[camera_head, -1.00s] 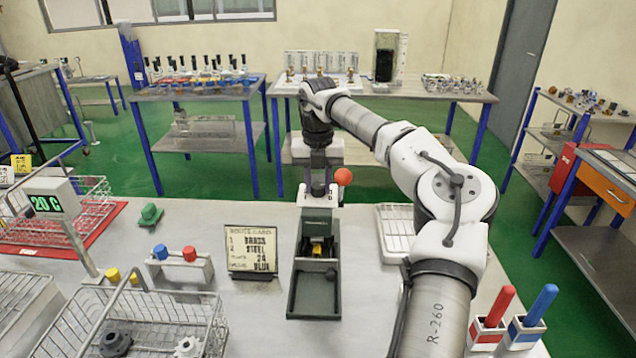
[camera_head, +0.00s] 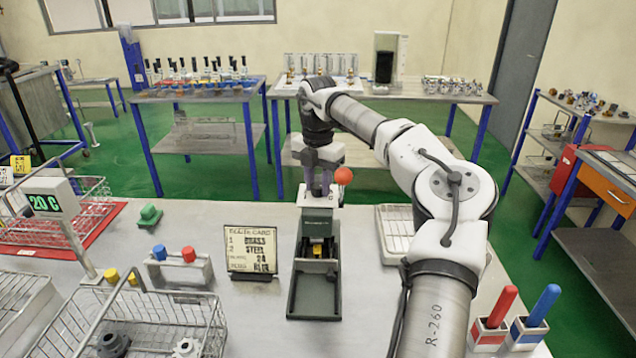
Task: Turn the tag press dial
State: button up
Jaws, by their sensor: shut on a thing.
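The tag press (camera_head: 317,229) is a dark green-grey upright machine on the bench, with a yellow part low in its front and a shallow dark tray (camera_head: 315,293) before it. A red ball knob (camera_head: 343,176) stands out at its upper right. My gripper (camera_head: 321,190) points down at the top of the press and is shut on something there. The dial itself is hidden or too small to make out between the fingers, so I cannot see its setting.
A route card (camera_head: 251,250) stands left of the press, reading brass, steel and blue. A white rack (camera_head: 396,234) lies to the right. Wire baskets (camera_head: 150,318), a 20 C display (camera_head: 47,203) and red and blue handles (camera_head: 539,305) stand farther out.

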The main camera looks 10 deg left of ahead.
aim_at(318, 185)
jog(key=shift+r, duration=0.1)
jog(key=o, duration=1)
notch_tip(318, 185, up, 14)
jog(key=shift+f+b, duration=0.1)
jog(key=shift+b, duration=0.45)
